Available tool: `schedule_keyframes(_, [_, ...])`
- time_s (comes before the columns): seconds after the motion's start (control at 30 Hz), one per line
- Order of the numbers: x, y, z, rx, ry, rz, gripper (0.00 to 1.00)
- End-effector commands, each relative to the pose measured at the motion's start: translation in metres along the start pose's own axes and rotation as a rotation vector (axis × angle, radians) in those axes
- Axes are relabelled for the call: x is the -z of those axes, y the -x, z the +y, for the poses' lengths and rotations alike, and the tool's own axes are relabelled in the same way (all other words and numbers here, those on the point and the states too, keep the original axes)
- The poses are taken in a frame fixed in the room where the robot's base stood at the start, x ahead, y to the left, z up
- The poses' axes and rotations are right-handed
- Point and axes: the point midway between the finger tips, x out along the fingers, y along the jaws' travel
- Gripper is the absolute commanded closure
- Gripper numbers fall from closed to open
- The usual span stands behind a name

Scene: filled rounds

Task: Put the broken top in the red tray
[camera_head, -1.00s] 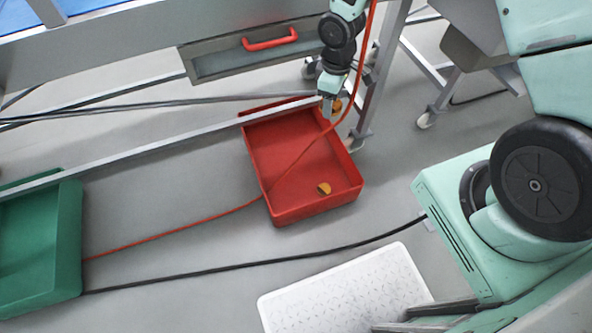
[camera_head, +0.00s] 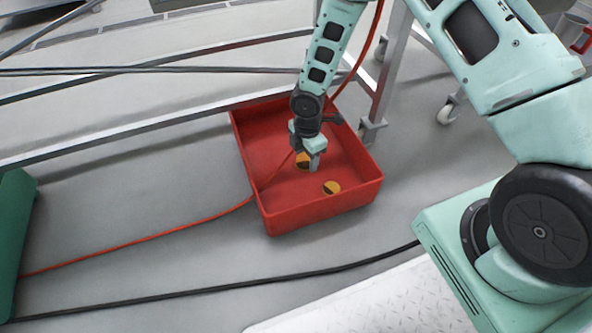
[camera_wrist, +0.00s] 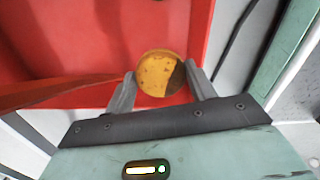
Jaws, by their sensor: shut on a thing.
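The broken top (camera_wrist: 156,72) is a round orange-yellow piece with a dark section on its right side. My gripper (camera_wrist: 162,80) is shut on it, one finger on each side. In the head view my gripper (camera_head: 310,162) hangs over the red tray (camera_head: 318,211), and the held top (camera_head: 302,161) shows at its left. The tray stands on the floor, and its red surface fills much of the wrist view (camera_wrist: 60,40). Another orange and dark round (camera_head: 331,187) lies in the tray near its front wall, to the right of my gripper.
A red cable (camera_head: 150,238) runs across the floor and over the tray. A black cable (camera_head: 200,289) lies in front. A green tray (camera_head: 14,230) is at the left edge. Metal frame legs (camera_head: 388,75) stand behind the tray. A white textured plate (camera_head: 400,300) lies at the front.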

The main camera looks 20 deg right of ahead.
Motion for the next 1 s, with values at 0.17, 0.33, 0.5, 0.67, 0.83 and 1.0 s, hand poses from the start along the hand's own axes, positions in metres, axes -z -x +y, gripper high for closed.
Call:
schedule_keyframes(0.17, [0.011,-0.071,0.003,-0.003,0.151,0.003,0.55])
schedule_keyframes(0.33, [0.017,-0.1,0.005,-0.006,0.242,0.004,0.55])
schedule_keyframes(0.5, [0.019,-0.112,0.006,-0.006,0.276,0.005,0.55])
schedule_keyframes(0.67, [0.019,-0.136,0.005,-0.005,0.279,0.006,0.55])
schedule_keyframes(0.83, [0.019,-0.166,0.006,-0.006,0.279,0.005,0.55])
schedule_keyframes(1.0, [0.019,-0.178,0.006,-0.005,0.278,0.004,0.55])
